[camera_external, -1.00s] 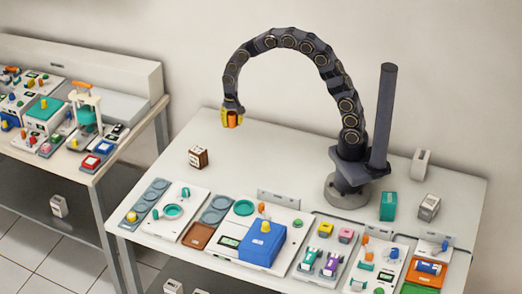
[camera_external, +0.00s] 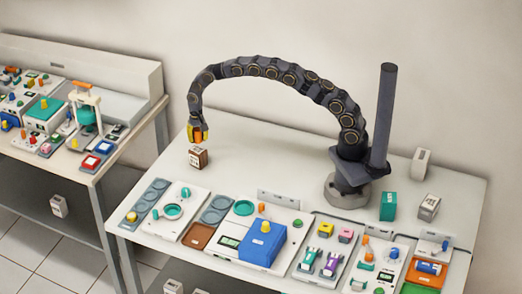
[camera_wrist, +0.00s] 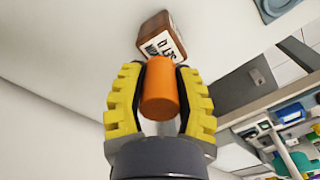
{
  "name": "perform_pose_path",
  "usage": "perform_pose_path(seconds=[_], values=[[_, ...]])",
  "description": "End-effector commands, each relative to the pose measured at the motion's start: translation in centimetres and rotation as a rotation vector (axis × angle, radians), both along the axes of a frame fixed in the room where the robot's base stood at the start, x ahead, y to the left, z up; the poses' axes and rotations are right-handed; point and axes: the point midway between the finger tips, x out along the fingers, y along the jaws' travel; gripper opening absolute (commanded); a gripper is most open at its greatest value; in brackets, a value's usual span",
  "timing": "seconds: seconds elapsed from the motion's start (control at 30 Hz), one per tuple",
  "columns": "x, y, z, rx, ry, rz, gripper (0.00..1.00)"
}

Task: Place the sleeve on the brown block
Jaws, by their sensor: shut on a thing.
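The sleeve appears to be the orange cylinder (camera_wrist: 159,88), held between the yellow fingers of my gripper (camera_wrist: 160,92) in the wrist view. In the external view my gripper (camera_external: 198,134) is at the left of the table, just above the brown block (camera_external: 198,158). The brown block has white labelled faces and stands on the table. In the wrist view the brown block (camera_wrist: 153,25) lies beyond the far end of the orange cylinder, which hides part of it. I cannot tell whether the cylinder touches the block.
Panels with dishes, knobs and a blue box (camera_external: 262,243) line the table's front. A teal block (camera_external: 388,206) and a white-grey block (camera_external: 429,207) stand at the right. The table (camera_external: 262,165) is clear between the brown block and my base. Another equipment table stands at the left.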

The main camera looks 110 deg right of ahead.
Motion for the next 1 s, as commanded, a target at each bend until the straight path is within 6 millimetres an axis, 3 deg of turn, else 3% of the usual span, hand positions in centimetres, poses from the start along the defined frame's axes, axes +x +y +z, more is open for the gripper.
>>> perform_pose_path(seconds=[0.3,0.63,0.7,1.0], values=[[0.3,-0.2,-3.5,0.001,-0.001,0.0,0.21],[0.3,-0.1,-3.7,0.0,-0.002,0.001,0.21],[0.3,-0.2,-3.6,0.0,-0.002,0.001,0.57],[0.3,-0.2,-3.6,-0.001,-0.002,0.001,0.57]])
